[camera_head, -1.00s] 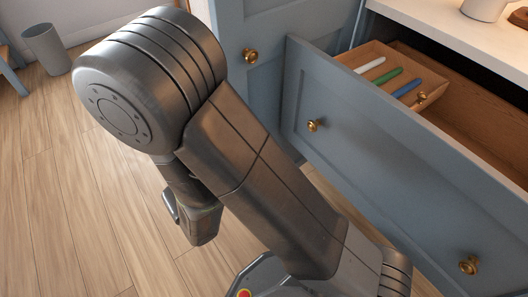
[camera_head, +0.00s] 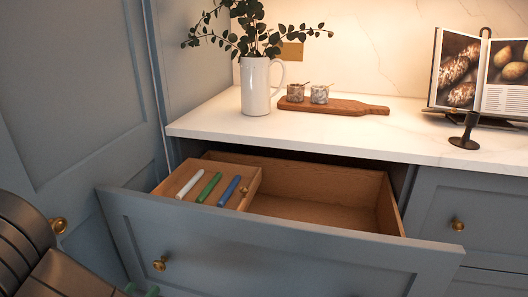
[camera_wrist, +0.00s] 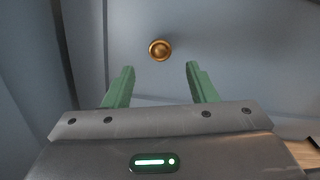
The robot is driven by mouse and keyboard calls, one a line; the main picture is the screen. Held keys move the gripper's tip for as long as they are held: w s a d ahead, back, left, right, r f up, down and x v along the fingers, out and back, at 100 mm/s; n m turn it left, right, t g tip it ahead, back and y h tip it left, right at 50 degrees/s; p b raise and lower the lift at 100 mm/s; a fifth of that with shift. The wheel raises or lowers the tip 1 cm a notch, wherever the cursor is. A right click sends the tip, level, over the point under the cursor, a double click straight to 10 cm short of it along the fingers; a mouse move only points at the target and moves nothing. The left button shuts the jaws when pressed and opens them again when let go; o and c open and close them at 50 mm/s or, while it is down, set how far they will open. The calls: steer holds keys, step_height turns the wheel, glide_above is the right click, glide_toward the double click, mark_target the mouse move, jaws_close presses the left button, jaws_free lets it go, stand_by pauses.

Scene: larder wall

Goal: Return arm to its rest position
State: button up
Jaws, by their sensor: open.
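My gripper (camera_wrist: 160,82) shows in the wrist view with its two green fingers apart and nothing between them. It faces a blue-grey panel with a round brass knob (camera_wrist: 160,50), which lies beyond the fingertips and apart from them. In the head view, part of my dark arm fills the lower left corner, and green finger tips (camera_head: 140,291) just show at the bottom edge. The blue-grey drawer (camera_head: 290,250) stands open to the right of my arm.
In the drawer, a small wooden tray (camera_head: 252,187) holds a white, a green and a blue stick. The counter (camera_head: 400,135) above carries a white jug (camera_head: 256,88) with leaves, a wooden board (camera_head: 350,106) with two small jars, and an open book (camera_head: 462,70) on a stand.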

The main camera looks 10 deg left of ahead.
mark_target(158, 269)
steer(key=shift+w+d+b, duration=0.15)
steer(key=shift+w+b, duration=0.2)
steer(key=shift+w, duration=1.35)
steer(key=shift+w+d+b, duration=0.15)
steer(key=shift+w+b, duration=0.15)
steer(key=shift+w, duration=1.4)
